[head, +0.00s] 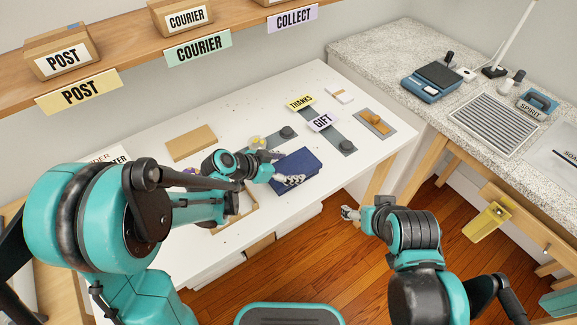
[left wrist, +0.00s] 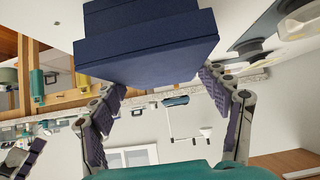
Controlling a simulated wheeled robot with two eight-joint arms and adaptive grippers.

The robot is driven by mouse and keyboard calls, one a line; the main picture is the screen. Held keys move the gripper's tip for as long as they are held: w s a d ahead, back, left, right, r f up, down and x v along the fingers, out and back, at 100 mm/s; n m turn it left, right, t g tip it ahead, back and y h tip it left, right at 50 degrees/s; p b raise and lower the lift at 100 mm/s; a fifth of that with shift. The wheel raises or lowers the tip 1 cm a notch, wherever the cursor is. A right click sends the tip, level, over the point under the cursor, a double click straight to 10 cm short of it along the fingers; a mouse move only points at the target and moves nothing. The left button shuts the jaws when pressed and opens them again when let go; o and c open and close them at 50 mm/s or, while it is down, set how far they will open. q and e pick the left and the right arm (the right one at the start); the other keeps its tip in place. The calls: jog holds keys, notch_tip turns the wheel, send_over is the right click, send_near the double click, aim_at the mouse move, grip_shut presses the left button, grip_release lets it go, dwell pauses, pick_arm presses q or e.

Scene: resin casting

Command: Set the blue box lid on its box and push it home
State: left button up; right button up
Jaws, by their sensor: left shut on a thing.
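The dark blue box lid (head: 300,163) is a flat slab over the white table in the head view. My left gripper (head: 281,168) is at its left end, shut on the lid with a finger on each side. In the left wrist view the wider lid (left wrist: 150,55) lies against a narrower blue part, the box (left wrist: 135,18). Whether the lid is fully seated cannot be told; the box is mostly hidden in the head view. My right gripper (head: 350,214) hangs over the floor beside the table, apart from the box; its jaw opening is too small to tell.
On the white table (head: 235,118), THANKS (head: 300,102) and GIFT (head: 321,122) signs and grey strips with dark round pieces lie behind the box. A brown board (head: 191,142) lies at the left. A shelf (head: 130,60) with parcels hangs above. A speckled counter stands right.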

pick_arm(q)
jog(key=shift+f, duration=0.25)
dwell(0.3)
jog(key=o, duration=1.1)
jog(key=shift+c, duration=0.2)
jog(key=v, duration=1.2)
jog(key=s+a+n+t+y, duration=0.1)
jog(key=s+a+n+y, duration=0.7)
jog(key=s+n, duration=0.2)
jog(key=s, duration=0.2)
jog(key=shift+s+a+n+y, duration=0.3)
jog(key=shift+a+n, duration=0.1)
